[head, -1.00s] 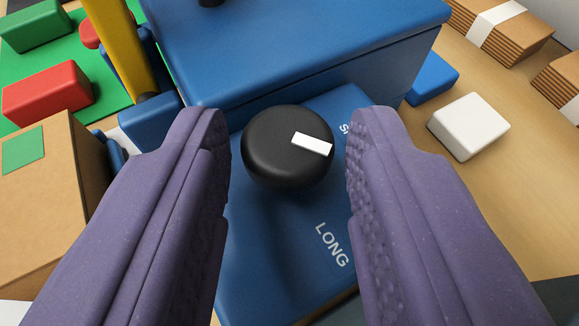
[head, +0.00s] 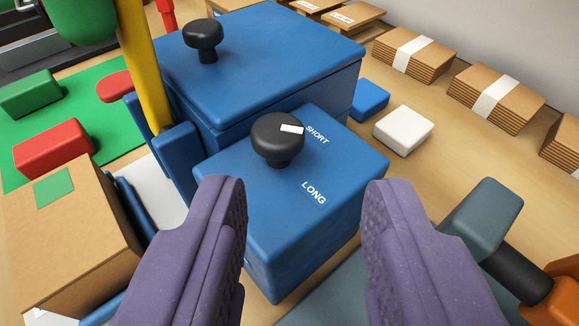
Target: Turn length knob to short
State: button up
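The length knob (head: 274,142) is black and round with a white pointer mark. It stands on top of a blue block (head: 240,200) printed SHORT (head: 317,134) and LONG (head: 313,192). The white mark is on the knob's right side and points towards SHORT. My gripper (head: 305,186) is open and empty. Its two purple fingers are spread apart in front of the knob, nearer to the camera, and do not touch it.
Behind stands a larger blue box (head: 275,60) with another black knob (head: 203,36). A yellow post (head: 141,70) and cardboard box (head: 85,235) are left.

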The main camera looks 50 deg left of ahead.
aim_at(276, 134)
jog(key=w+a+f, duration=0.1)
jog(key=a, duration=0.1)
jog(key=w+a+f+m+t+h+b, duration=0.1)
jog(key=a, duration=0.1)
jog(key=w+a+f+m+h, duration=0.1)
jog(key=shift+a, duration=0.4)
jog(key=shift+r, duration=0.1)
